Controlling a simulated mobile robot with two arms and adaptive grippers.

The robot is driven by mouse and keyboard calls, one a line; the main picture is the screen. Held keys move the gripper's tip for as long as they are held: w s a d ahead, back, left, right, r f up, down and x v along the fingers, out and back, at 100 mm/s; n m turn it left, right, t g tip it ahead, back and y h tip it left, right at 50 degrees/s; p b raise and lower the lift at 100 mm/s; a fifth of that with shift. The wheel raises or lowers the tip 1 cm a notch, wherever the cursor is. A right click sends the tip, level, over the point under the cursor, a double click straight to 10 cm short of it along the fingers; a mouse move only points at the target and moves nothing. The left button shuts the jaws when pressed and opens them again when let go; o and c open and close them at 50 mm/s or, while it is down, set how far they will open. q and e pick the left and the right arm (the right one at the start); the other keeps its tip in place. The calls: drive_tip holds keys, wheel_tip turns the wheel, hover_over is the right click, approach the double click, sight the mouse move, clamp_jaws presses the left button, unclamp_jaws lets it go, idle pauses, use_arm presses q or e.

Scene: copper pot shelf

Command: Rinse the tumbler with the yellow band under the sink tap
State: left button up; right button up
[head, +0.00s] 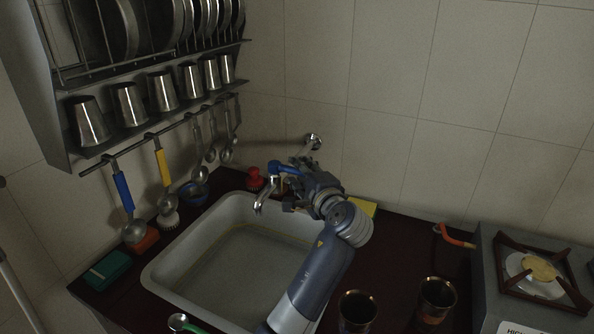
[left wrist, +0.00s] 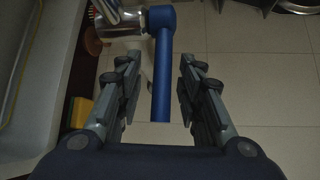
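The sink tap stands on the back wall, with a metal spout (head: 265,192) over the basin and a blue lever (head: 284,168). My left gripper (head: 285,190) is at the tap. In the left wrist view, its fingers (left wrist: 157,92) are apart with the blue lever (left wrist: 160,75) between them; contact is not clear. No water stream shows at the spout. Two dark tumblers with coppery rims, one (head: 357,310) and another (head: 437,297), stand on the counter right of my arm. I cannot make out a yellow band on either. My right gripper is not in view.
The sink basin (head: 165,275) looks empty. A rack shelf (head: 150,78) with several upturned metal tumblers and hanging ladles is at left. A stove (head: 510,265) stands right. A yellow sponge (head: 362,207) lies behind my arm; a green-handled thing (head: 185,325) is at the front.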

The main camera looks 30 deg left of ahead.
sight(293, 173)
use_arm(q)
drive_tip(key=shift+s+d+r, duration=0.1)
drive_tip(key=shift+d, duration=0.05)
drive_tip(key=shift+c, duration=1.4)
clamp_jaws()
drive_tip(key=shift+s+r+p, duration=0.15)
drive_tip(key=shift+p, duration=0.3)
drive_tip(key=s+m+t+h+p, duration=0.1)
drive_tip(key=p, duration=0.1)
drive_tip(key=m+t+h+p, duration=0.1)
drive_tip(key=m+h+p, duration=0.1)
drive_tip(key=p, duration=0.1)
drive_tip(key=s+m+t+h+p, duration=0.1)
drive_tip(key=t+h+p, duration=0.1)
drive_tip(key=p, duration=0.1)
drive_tip(key=shift+s+a+r+m, duration=0.2)
drive_tip(key=shift+s+a+m, duration=0.1)
drive_tip(key=shift+s+a, duration=0.05)
drive_tip(key=shift+s+f+m+h+p, duration=0.2)
drive_tip(key=shift+m+h+p, duration=0.2)
drive_tip(key=shift+h+p, duration=0.25)
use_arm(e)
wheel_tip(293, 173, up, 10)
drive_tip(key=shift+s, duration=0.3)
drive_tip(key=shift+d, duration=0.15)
